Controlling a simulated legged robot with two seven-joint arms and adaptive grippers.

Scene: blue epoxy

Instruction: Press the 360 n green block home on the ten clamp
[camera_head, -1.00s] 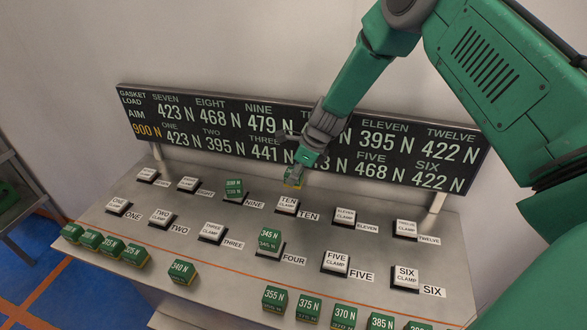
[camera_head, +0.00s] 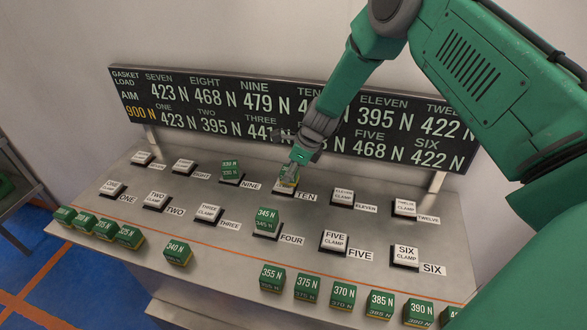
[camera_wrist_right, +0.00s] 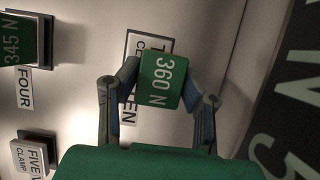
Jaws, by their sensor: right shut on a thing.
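The green 360 N block (camera_wrist_right: 162,80) is between the fingers of my right gripper (camera_head: 291,172). The right gripper also shows in the wrist view (camera_wrist_right: 160,108), with its fingers on either side of the block. In the head view the block (camera_head: 287,182) is at the ten clamp (camera_head: 283,192), which it and the gripper partly cover. In the wrist view a white part of the ten clamp (camera_wrist_right: 134,44) shows beside the block. I cannot tell whether the block touches the clamp. My left gripper is not in view.
A green 330 N block (camera_head: 230,171) sits on the nine clamp and a 345 N block (camera_head: 266,220) on the four clamp. Loose blocks, such as 355 N (camera_head: 271,278), line the front edge. The load board (camera_head: 230,115) stands close behind the back row.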

